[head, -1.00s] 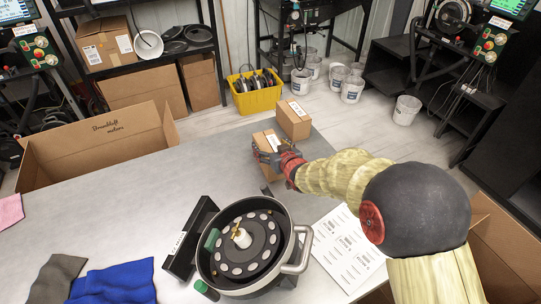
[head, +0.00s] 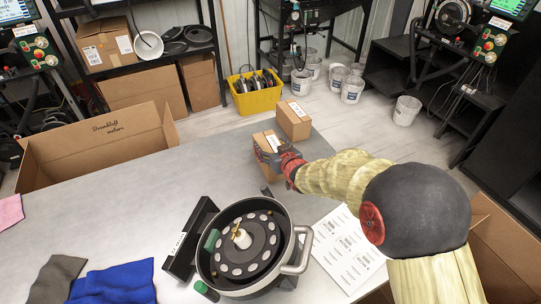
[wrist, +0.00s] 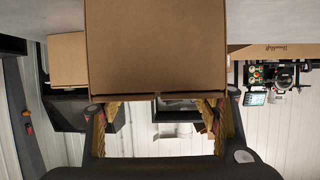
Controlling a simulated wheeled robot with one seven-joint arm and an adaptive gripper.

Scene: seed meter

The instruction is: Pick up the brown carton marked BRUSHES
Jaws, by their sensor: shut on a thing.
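Two small brown cartons are near the far edge of the grey table. My gripper (head: 272,155) is shut on the nearer carton (head: 265,141), which has a white label on top. I cannot read a BRUSHES mark on it. In the wrist view, the held carton (wrist: 156,45) fills the upper middle, with a finger at each side of its lower end. I cannot tell whether it is clear of the table. The other carton (head: 293,121) stands just behind it to the right, and its label is also too small to read.
A round seed meter (head: 243,245) sits at the table's front, beside a printed sheet (head: 345,250). Blue cloth (head: 115,283) lies front left. A large open box (head: 100,140) stands beyond the left edge. The table's middle left is clear.

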